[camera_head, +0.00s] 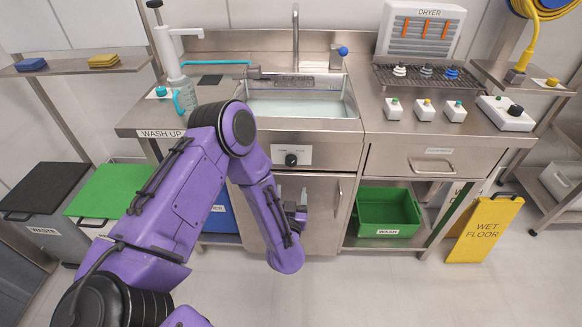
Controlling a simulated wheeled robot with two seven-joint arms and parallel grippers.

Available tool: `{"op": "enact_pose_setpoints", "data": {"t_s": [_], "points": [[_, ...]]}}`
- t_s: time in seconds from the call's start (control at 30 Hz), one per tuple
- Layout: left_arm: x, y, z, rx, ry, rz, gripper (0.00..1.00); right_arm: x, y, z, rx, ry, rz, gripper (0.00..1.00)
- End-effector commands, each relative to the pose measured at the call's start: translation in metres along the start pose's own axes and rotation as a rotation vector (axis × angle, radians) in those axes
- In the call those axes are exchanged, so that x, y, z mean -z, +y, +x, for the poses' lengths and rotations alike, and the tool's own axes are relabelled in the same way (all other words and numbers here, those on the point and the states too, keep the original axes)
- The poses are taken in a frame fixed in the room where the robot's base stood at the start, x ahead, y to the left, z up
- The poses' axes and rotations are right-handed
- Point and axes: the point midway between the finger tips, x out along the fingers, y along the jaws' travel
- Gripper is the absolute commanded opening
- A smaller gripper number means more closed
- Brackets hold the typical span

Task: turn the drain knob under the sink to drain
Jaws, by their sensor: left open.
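The drain knob (291,160) is a round black knob on a pale plate on the cabinet front, below the sink basin (300,108). Water shows in the basin. My purple left arm comes in from the left, and its gripper (298,208) is below the knob, in front of the cabinet door, apart from the knob. The gripper is small and partly hidden by my forearm, and nothing shows held in it. The print on the knob's plate is too small to read. My right gripper is out of view.
A green wash bin (386,212) sits on the low shelf at right, beside a yellow wet floor sign (484,228). A drawer handle (432,166) sticks out at right. The floor in front is clear.

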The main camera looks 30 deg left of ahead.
Motion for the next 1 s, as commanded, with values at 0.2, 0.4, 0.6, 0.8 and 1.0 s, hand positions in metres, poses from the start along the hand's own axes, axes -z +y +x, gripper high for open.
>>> {"op": "enact_pose_setpoints", "data": {"t_s": [0.2, 0.4, 0.6, 0.8, 1.0], "points": [[0.013, -0.006, 0.034, 0.041, 0.041, 0.004, 0.65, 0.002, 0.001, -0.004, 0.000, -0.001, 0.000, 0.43], [0.013, -0.007, 0.080, 0.039, 0.039, 0.006, 0.65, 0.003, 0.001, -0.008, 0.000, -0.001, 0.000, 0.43], [0.014, -0.007, 0.107, 0.035, 0.038, 0.008, 0.65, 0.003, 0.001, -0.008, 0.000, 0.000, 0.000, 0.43], [0.014, -0.006, 0.112, 0.032, 0.037, 0.008, 0.65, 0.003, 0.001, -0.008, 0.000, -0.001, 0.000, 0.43], [0.014, -0.006, 0.111, 0.032, 0.036, 0.008, 0.35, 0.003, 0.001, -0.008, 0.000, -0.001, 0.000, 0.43]]}}
